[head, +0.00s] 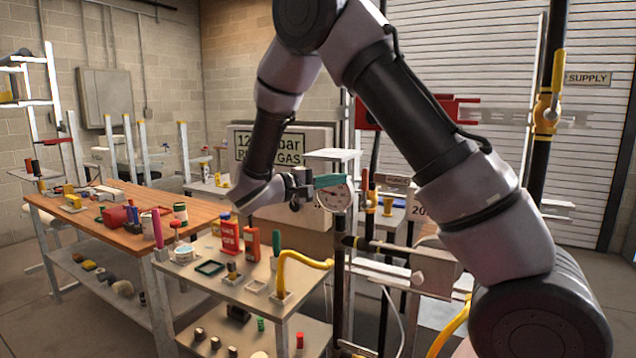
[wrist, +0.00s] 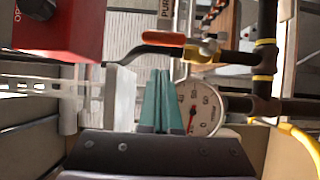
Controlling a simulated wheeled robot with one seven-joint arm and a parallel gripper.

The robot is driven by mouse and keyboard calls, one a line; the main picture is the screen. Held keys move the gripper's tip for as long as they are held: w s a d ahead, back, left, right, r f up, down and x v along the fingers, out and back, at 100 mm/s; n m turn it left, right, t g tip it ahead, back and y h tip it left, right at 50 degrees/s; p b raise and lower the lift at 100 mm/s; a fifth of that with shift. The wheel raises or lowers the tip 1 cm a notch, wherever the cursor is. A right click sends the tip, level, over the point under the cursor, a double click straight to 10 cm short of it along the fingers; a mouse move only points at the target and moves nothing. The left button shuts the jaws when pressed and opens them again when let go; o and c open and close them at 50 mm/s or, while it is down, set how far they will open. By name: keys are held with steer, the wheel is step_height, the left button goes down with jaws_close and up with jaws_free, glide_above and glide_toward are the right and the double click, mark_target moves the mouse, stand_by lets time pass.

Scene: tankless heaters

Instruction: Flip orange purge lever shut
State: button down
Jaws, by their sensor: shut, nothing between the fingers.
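The orange purge lever (wrist: 163,38) shows in the upper middle of the wrist view, with a dark bent arm, on a metal valve (wrist: 203,53) on a black pipe with yellow bands. It lies roughly in line with that pipe. In the head view, a small upright orange handle (head: 365,180) near the PURGE sign looks like the same lever. My gripper (wrist: 160,75) has teal fingers, closed together and empty. It is apart from the lever, which is beyond the fingertips in the wrist view. In the head view my gripper (head: 329,181) overlaps the round gauge.
The pressure gauge (wrist: 200,108) is close beside my fingers. A red box (wrist: 60,28) is at the upper left of the wrist view. Yellow hoses (head: 303,262) and black pipes surround the area. A cluttered cart (head: 215,283) is at front left.

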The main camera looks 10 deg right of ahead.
mark_target(365, 189)
steer(key=shift+s+d, duration=0.35)
steer(key=shift+d, duration=0.35)
steer(key=shift+s+d, duration=0.3)
steer(key=shift+d, duration=0.4)
